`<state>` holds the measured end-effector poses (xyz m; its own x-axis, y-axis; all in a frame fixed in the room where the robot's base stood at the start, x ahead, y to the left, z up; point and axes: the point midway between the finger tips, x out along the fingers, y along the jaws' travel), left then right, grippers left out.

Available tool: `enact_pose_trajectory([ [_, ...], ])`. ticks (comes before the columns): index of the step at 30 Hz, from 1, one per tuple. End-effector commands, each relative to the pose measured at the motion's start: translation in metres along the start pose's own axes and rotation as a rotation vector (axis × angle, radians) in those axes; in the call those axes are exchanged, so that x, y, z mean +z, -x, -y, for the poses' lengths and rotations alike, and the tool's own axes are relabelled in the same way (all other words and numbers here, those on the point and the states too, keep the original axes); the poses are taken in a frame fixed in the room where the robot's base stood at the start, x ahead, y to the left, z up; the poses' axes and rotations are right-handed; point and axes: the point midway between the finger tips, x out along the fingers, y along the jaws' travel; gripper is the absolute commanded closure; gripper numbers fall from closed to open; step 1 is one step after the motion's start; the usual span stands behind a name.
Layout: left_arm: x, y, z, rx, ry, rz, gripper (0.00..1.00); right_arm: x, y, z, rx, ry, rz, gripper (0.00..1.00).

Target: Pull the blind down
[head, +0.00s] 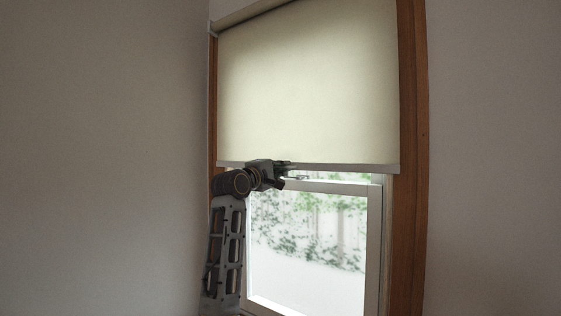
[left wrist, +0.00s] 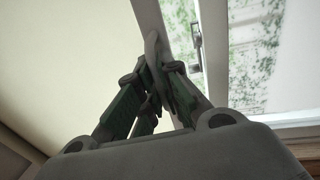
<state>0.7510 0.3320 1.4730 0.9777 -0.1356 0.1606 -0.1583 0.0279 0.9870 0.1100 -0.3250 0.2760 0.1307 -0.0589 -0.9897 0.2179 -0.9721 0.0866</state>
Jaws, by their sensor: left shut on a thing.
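The cream roller blind (head: 310,85) hangs over the upper part of the window. Its bottom edge lies a little above the sash's cross rail. My left gripper (head: 286,170) is at that bottom edge, left of its middle, with the arm rising from below. In the left wrist view the blind (left wrist: 60,60) fills the left side. My right gripper is in neither view.
A wooden frame (head: 411,150) borders the window on the right. The white sash (head: 373,240) holds clear glass below the blind. A small latch (left wrist: 196,48) shows on the sash rail beside the bar. Plain walls (head: 110,150) stand on both sides.

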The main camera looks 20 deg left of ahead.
Motion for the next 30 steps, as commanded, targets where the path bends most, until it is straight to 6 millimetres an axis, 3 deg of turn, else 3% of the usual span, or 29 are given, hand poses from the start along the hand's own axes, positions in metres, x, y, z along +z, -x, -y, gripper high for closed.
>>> enact_pose_trajectory([
  [4, 0.000, 0.003, 0.023, -0.002, 0.001, 0.000, 1.00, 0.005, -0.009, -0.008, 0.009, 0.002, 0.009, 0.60],
  [15, 0.000, 0.011, 0.070, -0.001, 0.001, 0.000, 1.00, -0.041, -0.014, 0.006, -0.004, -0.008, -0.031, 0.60],
  [21, -0.001, 0.013, 0.082, -0.001, 0.001, 0.000, 1.00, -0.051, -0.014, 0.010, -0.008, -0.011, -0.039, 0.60],
  [30, -0.001, 0.013, 0.083, 0.000, 0.001, 0.000, 1.00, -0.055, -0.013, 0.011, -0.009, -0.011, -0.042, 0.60],
])
